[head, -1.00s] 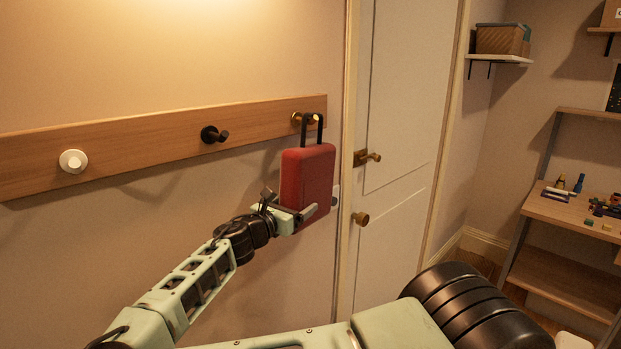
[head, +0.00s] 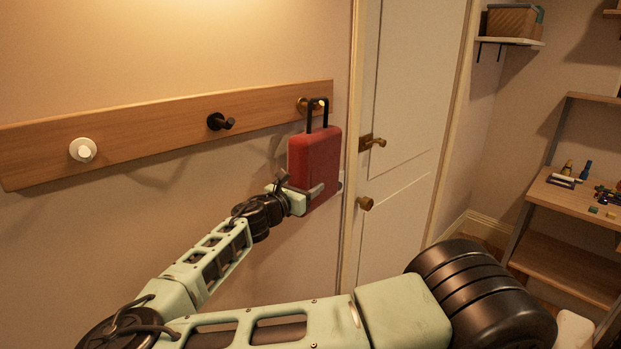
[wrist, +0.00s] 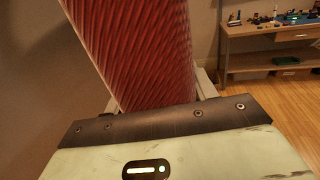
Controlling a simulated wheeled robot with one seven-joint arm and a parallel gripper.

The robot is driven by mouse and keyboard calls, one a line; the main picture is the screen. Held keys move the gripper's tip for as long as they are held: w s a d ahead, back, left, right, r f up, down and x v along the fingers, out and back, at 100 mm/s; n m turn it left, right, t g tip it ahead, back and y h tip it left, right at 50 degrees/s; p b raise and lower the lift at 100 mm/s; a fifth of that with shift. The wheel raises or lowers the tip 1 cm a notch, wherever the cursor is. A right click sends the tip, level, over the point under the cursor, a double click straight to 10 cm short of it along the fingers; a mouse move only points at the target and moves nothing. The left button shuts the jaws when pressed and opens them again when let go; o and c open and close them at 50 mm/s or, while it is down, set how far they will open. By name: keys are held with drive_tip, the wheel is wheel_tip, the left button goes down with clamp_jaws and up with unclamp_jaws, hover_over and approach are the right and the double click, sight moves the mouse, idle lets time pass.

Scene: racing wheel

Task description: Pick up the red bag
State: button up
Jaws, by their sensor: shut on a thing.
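The red bag (head: 314,160) is a boxy red case with a black loop handle. I cannot tell whether the handle still bears on the hook. My gripper (head: 308,192) is shut on the lower part of the bag. In the wrist view the red bag (wrist: 135,50) fills the space just beyond my gripper, its ribbed red side close to the camera. The fingertips are mostly hidden there.
The wooden rail (head: 150,139) also carries a black hook (head: 219,122) and a white hook (head: 83,150), both empty. A white door (head: 410,110) with brass handles stands just right of the bag. A wooden desk (head: 570,202) with small objects is at the far right.

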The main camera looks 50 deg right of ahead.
drive_tip(key=shift+s+r, duration=0.1)
drive_tip(key=shift+r, duration=0.05)
drive_tip(key=s+r+b, duration=0.2)
drive_tip(key=s+r, duration=0.2)
drive_tip(key=s, duration=0.3)
drive_tip(key=s+r+b, duration=0.2)
drive_tip(key=s+r, duration=0.1)
drive_tip(key=s, duration=0.3)
drive_tip(key=shift+s+a+r+b, duration=0.35)
drive_tip(key=shift+s+a+r, duration=0.05)
drive_tip(key=shift+w, duration=0.1)
